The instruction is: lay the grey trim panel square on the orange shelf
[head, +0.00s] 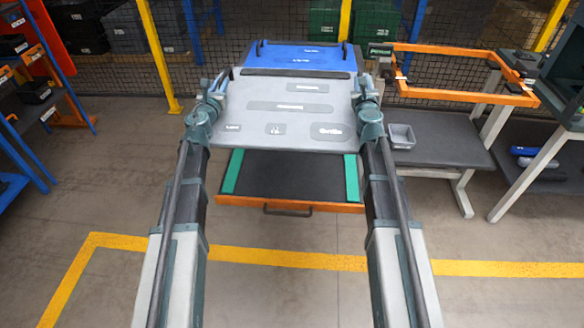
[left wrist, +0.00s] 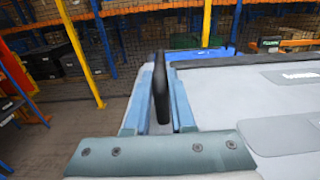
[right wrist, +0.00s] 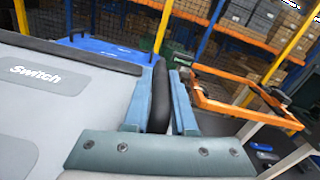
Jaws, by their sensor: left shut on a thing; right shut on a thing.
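The grey trim panel (head: 310,92) hangs level between my two arms in the head view, above the orange shelf (head: 290,207). The shelf has a dark surface with green strips at both sides and a handle in front; the panel hides its back part. My left gripper (head: 213,97) is shut on the panel's left edge handle, a black grip seen in the left wrist view (left wrist: 160,88). My right gripper (head: 364,92) is shut on the black grip at the right edge, seen in the right wrist view (right wrist: 159,95). The gap between panel and shelf is unclear.
A blue panel (head: 295,57) with black handles lies behind the trim panel. A grey bench (head: 440,148) with a small grey bin (head: 401,136) and an orange frame (head: 460,92) stands at the right. A blue rack (head: 58,75) stands at the left. The floor in front is clear.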

